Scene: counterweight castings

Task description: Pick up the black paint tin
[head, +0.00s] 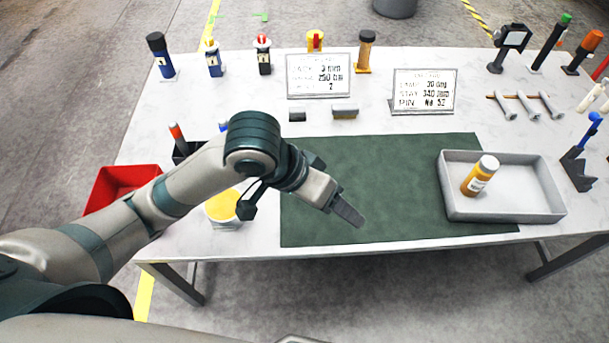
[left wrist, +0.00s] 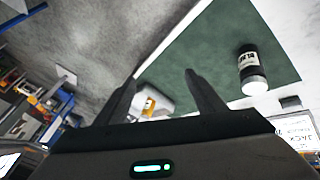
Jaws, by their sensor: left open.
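The black paint tin (left wrist: 250,68) shows in the left wrist view, on the green mat. It is a dark cylinder with a pale end and white lettering. I cannot make it out in the head view, where my left arm covers part of the mat. My left gripper (head: 348,210) is over the front part of the green mat (head: 400,185). In the left wrist view its two fingers (left wrist: 163,92) are spread, with nothing held between them. The tin lies to the right of the fingers there, apart from them. My right gripper is in neither view.
A grey tray (head: 505,214) with an amber bottle (head: 480,176) stands right. A red bin (head: 115,187) and a yellow-topped container (head: 223,207) are left. Two signs (head: 319,76) (head: 424,92), tool holders and several bolts line the back. The mat's middle is clear.

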